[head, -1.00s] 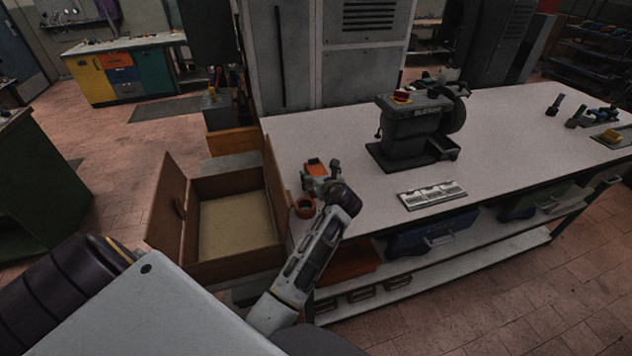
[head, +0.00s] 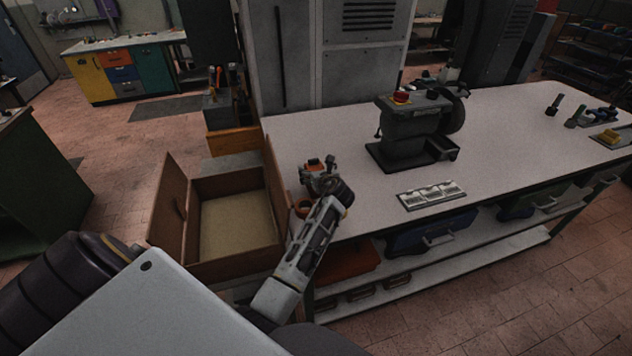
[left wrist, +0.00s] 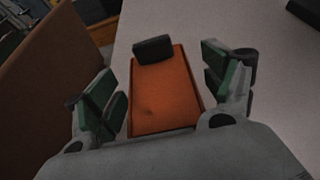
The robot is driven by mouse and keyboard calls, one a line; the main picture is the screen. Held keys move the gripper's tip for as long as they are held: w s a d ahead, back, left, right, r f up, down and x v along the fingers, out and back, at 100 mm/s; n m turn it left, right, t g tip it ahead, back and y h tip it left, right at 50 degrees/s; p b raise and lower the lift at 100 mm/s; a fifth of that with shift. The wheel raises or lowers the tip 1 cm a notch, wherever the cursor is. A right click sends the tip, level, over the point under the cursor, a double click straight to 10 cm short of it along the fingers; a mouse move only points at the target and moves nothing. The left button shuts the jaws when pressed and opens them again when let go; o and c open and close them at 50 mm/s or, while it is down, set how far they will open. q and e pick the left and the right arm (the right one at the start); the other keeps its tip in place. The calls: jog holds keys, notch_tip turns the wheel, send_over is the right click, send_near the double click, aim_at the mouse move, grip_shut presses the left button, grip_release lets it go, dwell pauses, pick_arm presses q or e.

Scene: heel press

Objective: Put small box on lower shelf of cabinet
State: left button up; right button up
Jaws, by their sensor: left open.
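The small box is orange with a black block at its far end; in the left wrist view the small box (left wrist: 165,98) lies between the open fingers of my left gripper (left wrist: 160,85), with a gap on each side. In the head view the small box (head: 314,162) is on the near left corner of the white table, partly hidden by my left gripper (head: 320,176). The brown wooden cabinet (head: 190,266) stands left of the table with its doors spread and a pale interior. I cannot make out its separate shelves. My right gripper is not in view.
A dark machine (head: 400,135) and a metal tray (head: 431,195) stand farther right on the white table (head: 530,140). The table between them and my gripper is clear.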

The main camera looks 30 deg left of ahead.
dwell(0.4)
pick_arm(q)
jog(key=c, duration=1.4)
jog(key=shift+r, duration=0.1)
jog(key=shift+c, duration=0.2)
notch_tip(320, 180, up, 10)
jog(key=shift+f+b, duration=0.1)
jog(key=shift+b, duration=0.4)
jog(key=shift+r, duration=0.2)
